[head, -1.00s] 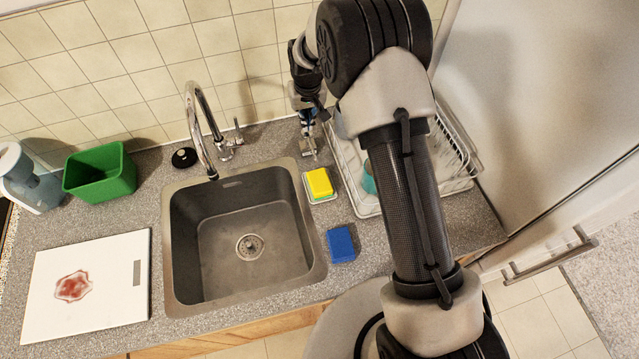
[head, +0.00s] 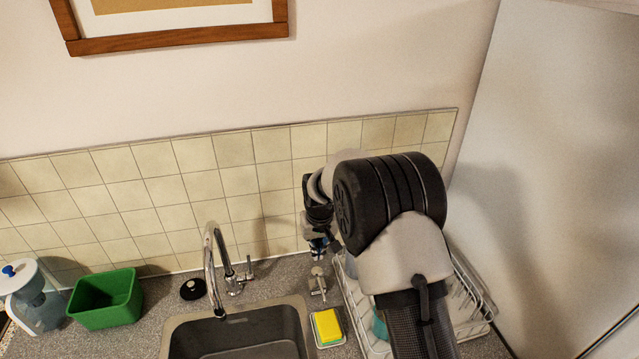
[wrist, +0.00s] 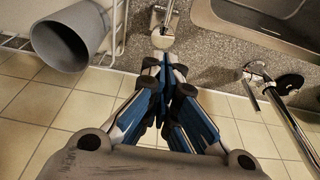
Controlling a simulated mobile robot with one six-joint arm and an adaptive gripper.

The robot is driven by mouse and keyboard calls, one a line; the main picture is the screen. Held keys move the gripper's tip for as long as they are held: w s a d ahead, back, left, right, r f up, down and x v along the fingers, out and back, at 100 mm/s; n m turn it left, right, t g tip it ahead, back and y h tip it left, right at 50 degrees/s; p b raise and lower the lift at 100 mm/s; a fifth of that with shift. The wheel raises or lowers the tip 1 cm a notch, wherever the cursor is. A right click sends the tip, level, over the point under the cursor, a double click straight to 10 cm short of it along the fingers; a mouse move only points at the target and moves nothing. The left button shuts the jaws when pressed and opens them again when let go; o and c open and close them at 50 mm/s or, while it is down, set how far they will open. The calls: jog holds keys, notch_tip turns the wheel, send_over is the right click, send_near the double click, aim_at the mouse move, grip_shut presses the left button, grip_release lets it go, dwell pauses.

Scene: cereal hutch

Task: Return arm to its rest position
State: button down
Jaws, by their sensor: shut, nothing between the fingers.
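My gripper (head: 318,256) hangs over the back of the counter, between the tap (head: 212,265) and the dish rack (head: 485,295). My arm comes in from the lower right and covers much of the rack. In the wrist view the blue-sided fingers of my gripper (wrist: 163,82) are together and hold nothing. A metal soap dispenser (wrist: 162,39) shows just past the fingertips; in the head view it stands on the counter (head: 318,284) below my gripper.
A grey cup (wrist: 72,38) sits by the rack. A yellow sponge (head: 326,327) lies right of the sink (head: 240,335). A green bin (head: 105,300) and a water jug (head: 38,305) stand at left. A tiled wall (head: 160,200) is close behind; a tall white panel (head: 560,170) rises at right.

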jog(key=s+d+r+m+t+b, duration=0.1)
jog(key=s+d+r+b, duration=0.25)
jog(key=s+r, duration=0.35)
jog(key=s+d+r+b, duration=0.3)
jog(key=s+d+r, duration=0.1)
jog(key=s+r, duration=0.4)
jog(key=s+d+f+b, duration=0.1)
jog(key=s+b, duration=0.1)
jog(key=s, duration=0.6)
jog(key=s+d+f+t+b, duration=0.1)
jog(key=s+d+b, duration=0.1)
jog(key=s, duration=0.5)
jog(key=s+d+f+m+b, duration=0.1)
jog(key=s+d+f+b, duration=0.1)
jog(key=s, duration=0.6)
jog(key=shift+s+d+b, duration=0.15)
jog(key=shift+s+b, duration=0.15)
